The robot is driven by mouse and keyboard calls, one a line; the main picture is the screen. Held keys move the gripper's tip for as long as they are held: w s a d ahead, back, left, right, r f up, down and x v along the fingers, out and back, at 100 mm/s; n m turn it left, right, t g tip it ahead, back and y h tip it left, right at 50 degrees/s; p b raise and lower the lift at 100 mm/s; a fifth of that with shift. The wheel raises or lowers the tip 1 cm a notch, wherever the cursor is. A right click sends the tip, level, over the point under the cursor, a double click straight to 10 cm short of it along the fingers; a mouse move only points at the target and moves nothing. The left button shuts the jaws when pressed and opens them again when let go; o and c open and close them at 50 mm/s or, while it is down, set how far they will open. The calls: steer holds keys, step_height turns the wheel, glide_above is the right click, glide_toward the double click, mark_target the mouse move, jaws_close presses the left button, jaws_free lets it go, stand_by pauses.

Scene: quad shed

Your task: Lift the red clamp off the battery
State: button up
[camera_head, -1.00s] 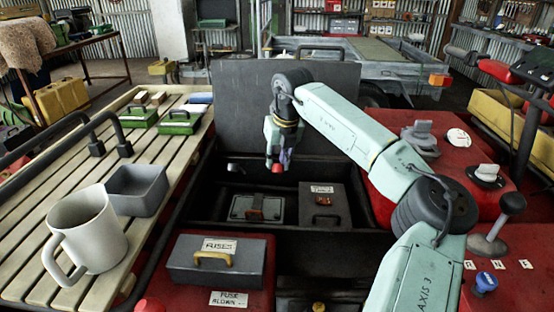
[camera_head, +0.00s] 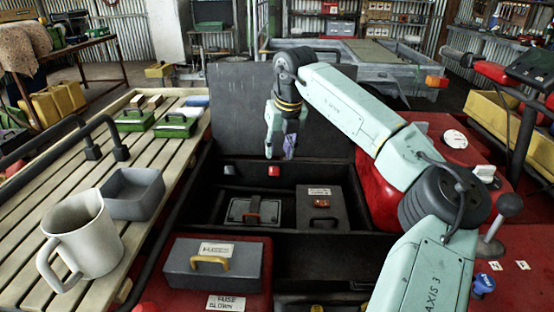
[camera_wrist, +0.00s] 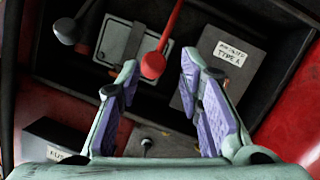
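The red clamp, a rounded red end (camera_head: 273,170) on a red stem, shows in the head view just below my gripper (camera_head: 279,155). In the wrist view its red ball-shaped end (camera_wrist: 153,65) appears between my fingertips (camera_wrist: 160,68), with the stem running up and right. My gripper is open and empty, its fingers pointing down. The battery (camera_head: 241,211), a grey block with a dark strap, lies in the box compartment below; it also shows in the wrist view (camera_wrist: 113,42). I cannot tell whether the red clamp touches the battery.
A black clamp-like end (camera_head: 229,170) is left of the red one. A dark labelled box (camera_head: 340,206) stands right of the battery. The compartment walls and raised lid (camera_head: 240,110) surround them. A grey fuse box (camera_head: 235,270), mug (camera_head: 90,240) and grey tray (camera_head: 130,205) are nearer.

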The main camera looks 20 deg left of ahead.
steer(key=v, duration=0.6)
steer(key=shift+r, duration=0.2)
